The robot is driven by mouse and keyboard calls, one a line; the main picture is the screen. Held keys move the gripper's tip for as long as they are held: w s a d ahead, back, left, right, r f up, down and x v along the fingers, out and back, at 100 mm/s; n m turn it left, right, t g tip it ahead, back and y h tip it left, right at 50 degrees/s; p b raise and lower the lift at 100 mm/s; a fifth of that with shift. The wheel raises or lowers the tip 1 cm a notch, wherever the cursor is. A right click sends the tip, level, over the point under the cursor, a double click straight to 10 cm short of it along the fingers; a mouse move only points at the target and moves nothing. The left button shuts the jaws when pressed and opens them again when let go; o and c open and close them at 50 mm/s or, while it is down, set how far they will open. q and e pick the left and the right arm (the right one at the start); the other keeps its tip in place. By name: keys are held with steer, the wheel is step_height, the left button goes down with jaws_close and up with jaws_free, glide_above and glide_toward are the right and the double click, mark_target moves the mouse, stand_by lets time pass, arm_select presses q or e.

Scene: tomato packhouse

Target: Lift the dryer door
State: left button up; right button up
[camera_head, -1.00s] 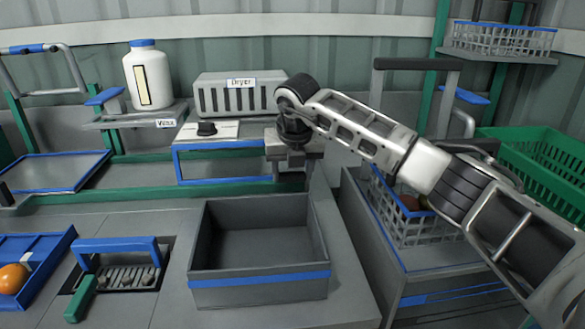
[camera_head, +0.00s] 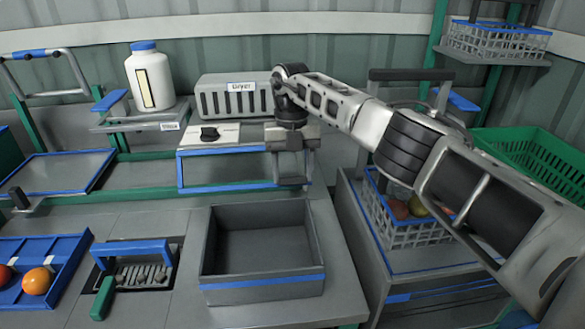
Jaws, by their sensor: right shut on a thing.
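The dryer (camera_head: 231,97) is a grey slatted box labelled "Dryer" at the back centre. Below it is the dryer door (camera_head: 225,187), a blue-framed panel, lowered and upright beneath the white ledge with the black dial (camera_head: 209,133). My right gripper (camera_head: 292,180) points down at the door's right end. Its jaws are shut on the door's edge there, and the gripper hides that end and the exact contact. My left gripper is out of view.
An empty grey bin (camera_head: 262,287) with a blue band stands in front of the door. A white basket of fruit (camera_head: 415,234) is at the right, under my right forearm. A white bottle (camera_head: 151,80) stands on the wax shelf at the left. A blue tray (camera_head: 62,282) holds tomatoes.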

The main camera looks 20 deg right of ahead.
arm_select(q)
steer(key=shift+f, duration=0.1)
arm_select(e)
steer(key=shift+r, duration=0.25)
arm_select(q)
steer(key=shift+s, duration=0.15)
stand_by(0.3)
arm_select(e)
steer(key=o, duration=1.4)
